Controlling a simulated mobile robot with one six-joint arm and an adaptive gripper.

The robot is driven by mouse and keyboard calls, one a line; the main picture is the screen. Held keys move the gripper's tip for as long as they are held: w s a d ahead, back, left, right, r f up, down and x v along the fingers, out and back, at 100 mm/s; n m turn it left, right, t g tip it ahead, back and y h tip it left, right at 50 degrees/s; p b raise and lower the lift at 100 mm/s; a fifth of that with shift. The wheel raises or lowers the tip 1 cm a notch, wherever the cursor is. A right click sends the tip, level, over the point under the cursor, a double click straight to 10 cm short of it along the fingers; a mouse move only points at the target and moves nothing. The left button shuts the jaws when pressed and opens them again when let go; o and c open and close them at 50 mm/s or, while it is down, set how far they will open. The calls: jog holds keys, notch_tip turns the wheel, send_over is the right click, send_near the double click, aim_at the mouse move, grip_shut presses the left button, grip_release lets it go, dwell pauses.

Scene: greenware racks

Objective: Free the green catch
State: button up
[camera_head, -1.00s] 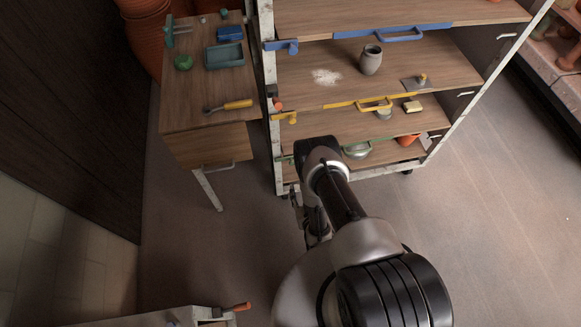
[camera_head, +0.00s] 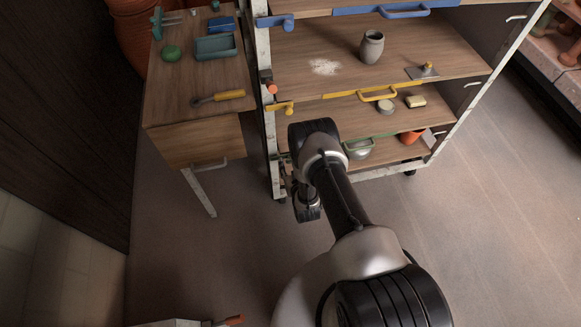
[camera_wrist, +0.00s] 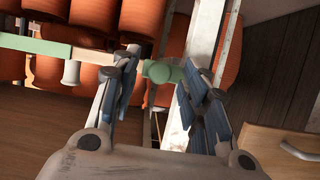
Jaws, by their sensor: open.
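The green catch (camera_wrist: 163,72) shows in the wrist view as a rounded green piece beside the rack's pale post, at the end of a light green bar (camera_wrist: 40,46). My gripper (camera_wrist: 158,68) is open, with one finger on each side of the catch. I cannot tell whether either finger touches it. In the head view my arm hides the catch and most of the gripper. A green rail (camera_head: 385,134) shows there on the lower shelf, to the right of my arm.
The rack's upper shelves carry a blue bar (camera_head: 350,11) and a yellow bar (camera_head: 345,93). A grey vase (camera_head: 372,47) stands on one shelf. Several orange pots (camera_wrist: 95,14) fill the wrist view's top left. A wooden table (camera_head: 195,78) with a drawer stands left of the rack. Floor is clear at right.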

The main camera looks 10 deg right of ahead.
jog(key=shift+c, duration=0.3)
grip_shut()
dwell(0.6)
